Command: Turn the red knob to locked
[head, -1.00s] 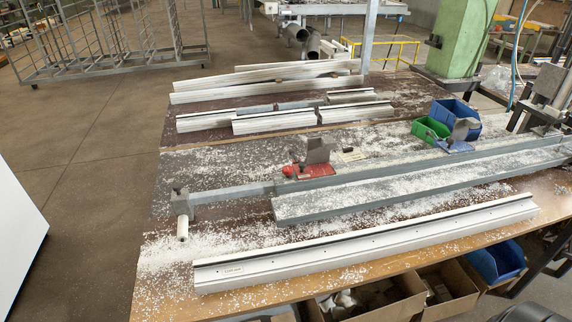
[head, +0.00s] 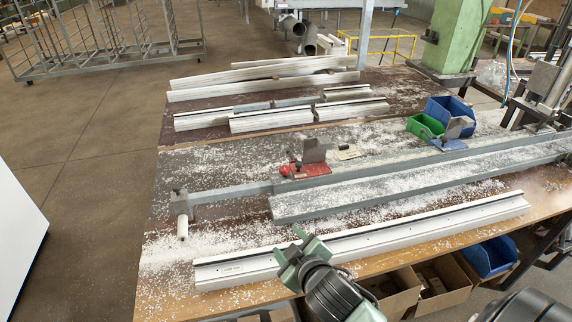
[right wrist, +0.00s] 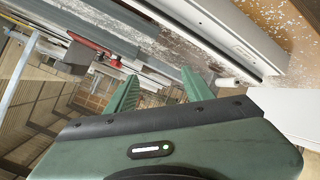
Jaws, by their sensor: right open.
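The red knob (head: 284,170) sits at the left end of a red clamp block (head: 308,169) on the grey rail, in the middle of the bench. A grey metal plate stands upright on the block. My right gripper (head: 289,243) is open and empty, above the front edge of the bench near the long white profile, well short of the knob. It also shows in the right wrist view (right wrist: 158,90) with its green fingers apart. My left gripper is not in view.
Green (head: 425,126) and blue (head: 452,108) bins stand at the right. White chips cover the bench.

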